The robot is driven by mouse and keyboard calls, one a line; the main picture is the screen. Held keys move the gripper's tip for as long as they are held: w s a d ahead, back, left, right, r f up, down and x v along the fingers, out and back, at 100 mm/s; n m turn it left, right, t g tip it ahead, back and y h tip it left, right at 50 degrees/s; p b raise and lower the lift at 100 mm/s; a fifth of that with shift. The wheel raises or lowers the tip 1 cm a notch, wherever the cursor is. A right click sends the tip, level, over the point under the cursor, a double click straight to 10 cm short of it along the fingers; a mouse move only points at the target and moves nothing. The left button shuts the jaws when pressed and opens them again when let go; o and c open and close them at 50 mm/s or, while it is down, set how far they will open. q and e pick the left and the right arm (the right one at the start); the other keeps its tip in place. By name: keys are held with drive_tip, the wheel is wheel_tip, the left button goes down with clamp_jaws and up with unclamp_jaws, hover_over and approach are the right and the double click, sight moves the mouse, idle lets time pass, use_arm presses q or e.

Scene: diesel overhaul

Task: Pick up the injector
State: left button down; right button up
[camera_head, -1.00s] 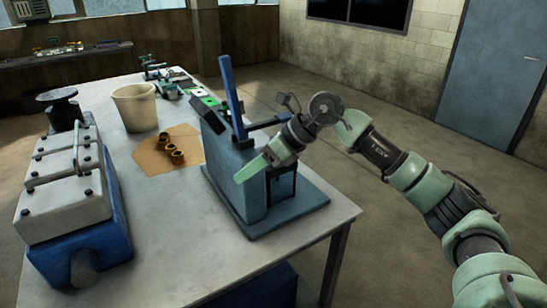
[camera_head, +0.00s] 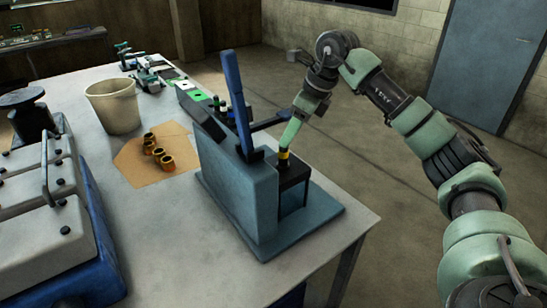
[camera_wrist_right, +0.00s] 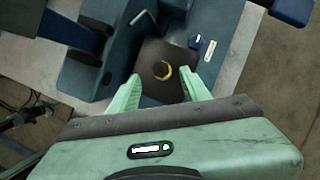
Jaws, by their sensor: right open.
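The injector (camera_head: 284,158), a dark piece with a yellow band, stands upright in a black holder (camera_head: 294,180) on the blue-grey bench fixture (camera_head: 248,205). My right gripper (camera_head: 290,141) points down at the injector's top. In its wrist view the right gripper (camera_wrist_right: 160,78) is open, with one green finger on each side of the injector and visible gaps. The injector's lower part is hidden. My left gripper is out of view.
The fixture's upright blue lever (camera_head: 236,100) stands left of my right gripper. A white-and-blue engine block (camera_head: 50,215) fills the left. The table's front right (camera_head: 320,250) is clear.

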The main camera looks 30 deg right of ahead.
sight(283, 150)
drive_tip(key=f+p, duration=0.1)
drive_tip(key=f, duration=0.1)
drive_tip(key=shift+a+f+p, duration=0.3)
drive_tip(key=shift+f+p, duration=0.05)
drive_tip(key=shift+f, duration=0.05)
drive_tip(key=f, duration=0.1)
drive_tip(key=w+f+p, duration=0.1)
drive_tip(key=shift+w+a+f, duration=0.15)
drive_tip(key=shift+w+f, duration=0.15)
drive_tip(key=shift+f, duration=0.05)
drive_tip(key=shift+w+a+f, duration=0.1)
drive_tip(key=shift+w+f, duration=0.1)
drive_tip(key=shift+f, duration=0.4)
drive_tip(key=c, duration=0.9)
clamp_jaws()
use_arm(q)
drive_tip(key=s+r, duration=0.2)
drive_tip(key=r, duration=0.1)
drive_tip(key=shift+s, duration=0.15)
